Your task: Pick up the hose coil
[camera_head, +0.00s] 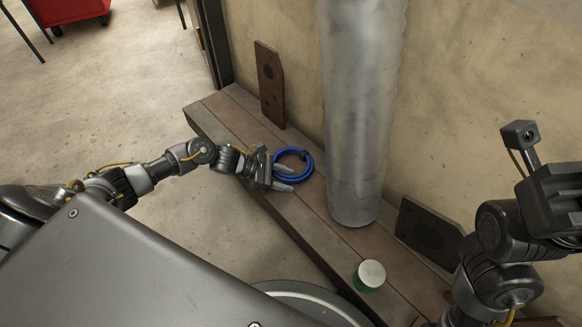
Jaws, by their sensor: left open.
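The hose coil is a blue ring (307,165) lying on the wooden ledge, just left of the grey column. My left gripper (287,178) is open at the coil's near left side, its fingers pointing right. One finger shows over the coil's left part and the other at its near edge. I cannot tell whether the fingers touch the coil. My right arm stands at the right edge of the view; its gripper's fingertips do not show.
A thick grey column (357,110) rises from the ledge (328,240) beside the coil. A brown plate (270,85) leans on the wall behind, and a dark plate (428,232) leans to the right. A green can with a pale lid (371,274) stands nearer. Open floor lies left.

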